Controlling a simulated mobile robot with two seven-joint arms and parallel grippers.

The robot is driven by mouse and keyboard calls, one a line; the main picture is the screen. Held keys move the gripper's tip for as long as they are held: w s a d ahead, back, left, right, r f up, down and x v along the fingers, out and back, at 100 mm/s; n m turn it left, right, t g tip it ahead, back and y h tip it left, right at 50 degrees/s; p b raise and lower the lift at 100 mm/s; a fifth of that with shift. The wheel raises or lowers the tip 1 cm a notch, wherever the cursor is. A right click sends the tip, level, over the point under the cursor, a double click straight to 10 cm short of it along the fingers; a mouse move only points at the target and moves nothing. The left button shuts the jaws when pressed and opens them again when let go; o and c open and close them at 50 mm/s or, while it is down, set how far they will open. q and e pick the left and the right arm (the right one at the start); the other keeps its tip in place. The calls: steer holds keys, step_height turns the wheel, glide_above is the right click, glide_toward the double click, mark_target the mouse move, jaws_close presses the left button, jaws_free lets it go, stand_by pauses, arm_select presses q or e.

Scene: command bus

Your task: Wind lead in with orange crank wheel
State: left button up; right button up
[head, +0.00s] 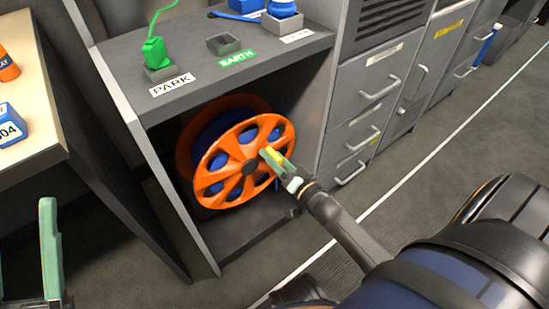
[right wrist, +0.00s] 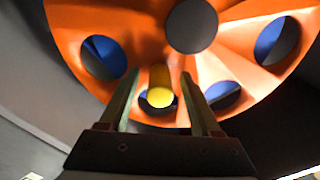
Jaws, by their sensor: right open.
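The orange crank wheel (head: 222,172) is the front face of a reel in the open bay of a grey cabinet. Blue lead (head: 216,128) shows behind it and through its holes. A yellow crank knob (head: 272,154) sticks out near the wheel's rim. My right gripper (head: 275,165) is at the knob. In the right wrist view, the open fingers (right wrist: 160,95) stand on either side of the yellow knob (right wrist: 160,88), with gaps visible. The wheel's dark hub (right wrist: 192,26) is above. My left gripper (head: 48,250) is at the lower left edge, away from the reel; only part of it shows.
A green plug (head: 154,52) stands in a socket by the PARK label (head: 172,84) on the cabinet top. An empty socket (head: 223,44) sits by the EARTH label (head: 237,58). Grey drawers (head: 355,125) stand to the right. A light table (head: 30,90) is at left.

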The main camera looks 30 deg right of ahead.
jaws_close()
stand_by(0.3)
stand_by(1.0)
